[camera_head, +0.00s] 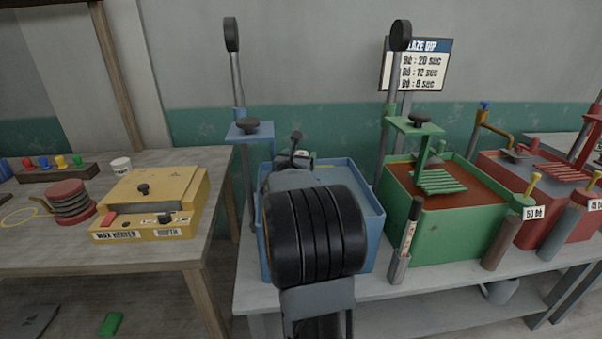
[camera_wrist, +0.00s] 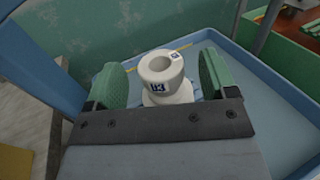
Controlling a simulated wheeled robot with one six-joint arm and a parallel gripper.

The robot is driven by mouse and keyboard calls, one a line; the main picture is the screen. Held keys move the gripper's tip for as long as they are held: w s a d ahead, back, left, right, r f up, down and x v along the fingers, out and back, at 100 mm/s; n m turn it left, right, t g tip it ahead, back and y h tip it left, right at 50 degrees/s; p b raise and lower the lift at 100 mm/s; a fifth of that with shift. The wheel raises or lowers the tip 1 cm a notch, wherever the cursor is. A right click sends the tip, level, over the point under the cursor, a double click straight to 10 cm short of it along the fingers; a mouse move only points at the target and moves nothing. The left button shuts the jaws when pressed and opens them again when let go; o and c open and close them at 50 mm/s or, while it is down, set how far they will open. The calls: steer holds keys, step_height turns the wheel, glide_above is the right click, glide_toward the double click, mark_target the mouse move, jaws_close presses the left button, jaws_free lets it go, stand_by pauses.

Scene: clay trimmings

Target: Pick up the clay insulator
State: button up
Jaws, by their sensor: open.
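The clay insulator (camera_wrist: 165,80) is pale off-white with a round hole in its top and a dark blue "03" style mark on its side. In the wrist view it stands upright between the two green finger pads of my gripper (camera_wrist: 168,84). The fingers are open, with a gap visible on both sides of it. Its lower part is hidden behind my gripper's dark front plate. It stands at the blue tank (camera_wrist: 285,88). In the head view, my arm covers most of the blue tank (camera_head: 368,200), and the fingers and insulator cannot be made out clearly.
A red tank (camera_head: 520,200) is farther right. A yellow wax heater (camera_head: 150,205) sits on the left table.

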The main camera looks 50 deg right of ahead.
steer(key=shift+x, duration=1.05)
steer(key=shift+c, duration=0.3)
steer(key=shift+a, duration=0.1)
jaws_close()
steer(key=shift+r, duration=0.15)
